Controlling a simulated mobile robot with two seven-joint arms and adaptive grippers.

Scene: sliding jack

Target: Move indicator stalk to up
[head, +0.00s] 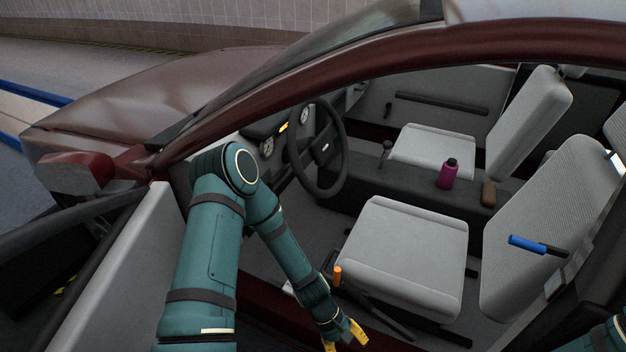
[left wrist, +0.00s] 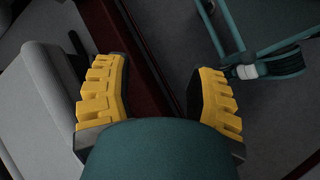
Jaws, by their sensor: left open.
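The steering wheel (head: 346,150) is inside the car, beyond my left arm in the head view. A small yellow-orange piece (head: 283,127) shows at the wheel's left side; it may be the tip of the indicator stalk, but it is too small to tell. My left gripper (head: 343,338) is low by the door sill, well below and in front of the wheel, pointing down. It is open and empty in the left wrist view (left wrist: 160,97), its yellow fingers wide apart. My right gripper is out of view.
An orange-topped lever (head: 337,275) stands beside the front seat (head: 405,245), close to my left forearm. The open door (head: 125,270) is at left, and the red roof frame (head: 400,62) arches above. A magenta bottle (head: 447,175) stands between the seats.

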